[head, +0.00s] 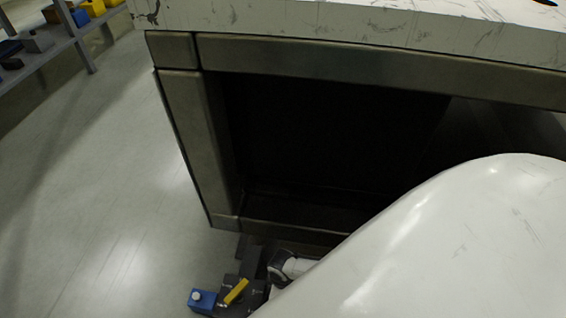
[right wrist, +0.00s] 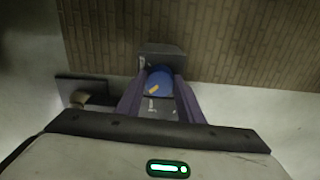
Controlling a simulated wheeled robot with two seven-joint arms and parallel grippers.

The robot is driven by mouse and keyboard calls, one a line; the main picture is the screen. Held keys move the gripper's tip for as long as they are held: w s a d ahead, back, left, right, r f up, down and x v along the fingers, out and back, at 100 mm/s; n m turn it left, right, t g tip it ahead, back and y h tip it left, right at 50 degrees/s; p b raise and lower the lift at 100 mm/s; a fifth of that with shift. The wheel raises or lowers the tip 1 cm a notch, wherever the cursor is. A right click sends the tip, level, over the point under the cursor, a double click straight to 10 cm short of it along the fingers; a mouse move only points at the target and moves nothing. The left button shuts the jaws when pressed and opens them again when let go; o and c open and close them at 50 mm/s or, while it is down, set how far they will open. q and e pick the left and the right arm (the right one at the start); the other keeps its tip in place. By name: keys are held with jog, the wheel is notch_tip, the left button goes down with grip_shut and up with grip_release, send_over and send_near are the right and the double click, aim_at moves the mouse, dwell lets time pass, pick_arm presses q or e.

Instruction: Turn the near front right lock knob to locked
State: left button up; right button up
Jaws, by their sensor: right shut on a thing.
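In the right wrist view, a round blue knob (right wrist: 160,74) with a short yellow mark sits on a dark grey housing (right wrist: 160,49). The yellow mark slants up to the right. Small white markings show on the dark face below it. My right gripper (right wrist: 163,80) has its two purple-grey fingers on either side of the knob and is shut on it. I cannot read which setting the mark points at. In the head view, my white arm covers much of the lower right, and I cannot make out the knob or the fingers there. My left gripper is in neither view.
A bench with a scuffed white top (head: 330,20) and dark metal frame (head: 190,140) fills the head view's upper middle. A dark unit with a yellow bar (head: 236,291) and a blue block (head: 203,300) show at the bottom. A shelf (head: 45,55) stands upper left. Floor at left is clear.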

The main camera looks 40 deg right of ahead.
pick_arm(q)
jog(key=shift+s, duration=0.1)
pick_arm(e)
jog(key=shift+n, duration=0.5)
jog(key=o, duration=1.1)
jog(key=shift+r, duration=0.15)
pick_arm(q)
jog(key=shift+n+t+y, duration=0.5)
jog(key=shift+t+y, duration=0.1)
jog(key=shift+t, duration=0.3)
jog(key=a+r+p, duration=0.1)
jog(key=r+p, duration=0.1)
jog(key=p, duration=0.1)
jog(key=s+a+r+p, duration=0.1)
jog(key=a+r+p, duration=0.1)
jog(key=p, duration=0.2)
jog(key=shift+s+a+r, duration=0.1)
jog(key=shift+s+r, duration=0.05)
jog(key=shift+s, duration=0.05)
pick_arm(e)
notch_tip(320, 180, up, 10)
jog(key=shift+a, duration=0.1)
